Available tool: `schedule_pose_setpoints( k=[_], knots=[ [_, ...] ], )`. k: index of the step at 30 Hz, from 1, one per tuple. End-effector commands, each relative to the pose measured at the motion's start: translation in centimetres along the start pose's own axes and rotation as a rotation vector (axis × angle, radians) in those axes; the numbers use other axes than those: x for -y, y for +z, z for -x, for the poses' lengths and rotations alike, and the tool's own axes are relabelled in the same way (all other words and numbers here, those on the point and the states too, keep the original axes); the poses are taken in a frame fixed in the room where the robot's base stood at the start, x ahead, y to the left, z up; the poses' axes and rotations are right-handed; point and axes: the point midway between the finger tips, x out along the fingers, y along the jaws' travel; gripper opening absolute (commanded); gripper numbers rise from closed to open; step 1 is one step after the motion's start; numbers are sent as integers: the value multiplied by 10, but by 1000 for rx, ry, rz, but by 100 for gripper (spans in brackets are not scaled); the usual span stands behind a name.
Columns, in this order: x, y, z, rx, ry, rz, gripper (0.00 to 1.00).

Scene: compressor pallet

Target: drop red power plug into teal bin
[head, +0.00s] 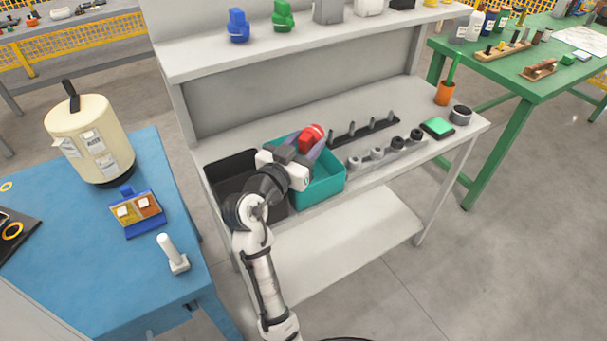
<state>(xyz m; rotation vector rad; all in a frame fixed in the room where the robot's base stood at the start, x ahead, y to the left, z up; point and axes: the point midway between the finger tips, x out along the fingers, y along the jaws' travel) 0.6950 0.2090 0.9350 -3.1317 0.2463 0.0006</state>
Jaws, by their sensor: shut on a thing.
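The red power plug (313,135) is held at the end of my gripper (304,148), at the back part of the teal bin (329,189). My gripper is shut on the plug, and its fingers partly hide the plug's lower part. In this view the plug overlaps the bin's far rim; its exact height above the bin cannot be told. The teal bin sits on the grey workbench, and my gripper and wrist cover much of its left side and inside. The visible part of the bin's inside looks empty.
A black bin (229,170) stands directly left of the teal bin. A dark strip with upright pegs (361,131) and several grey round parts (378,153) lie to the right. A blue table (160,215) stands at left.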

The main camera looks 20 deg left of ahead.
Motion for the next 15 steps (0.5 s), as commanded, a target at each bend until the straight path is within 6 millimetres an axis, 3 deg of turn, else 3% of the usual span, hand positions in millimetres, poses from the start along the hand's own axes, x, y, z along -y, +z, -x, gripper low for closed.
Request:
schedule_pose_setpoints(
  k=[4, 5, 9, 11, 15],
  knots=[
    [0, -1, 0, -1, 0, 0, 6],
    [0, -1, 0, -1, 0, 0, 44],
    [0, -1, 0, -1, 0, 0, 62],
    [0, -1, 0, -1, 0, 0, 68],
    [0, -1, 0, 0, 0, 0, 68]
  ],
)
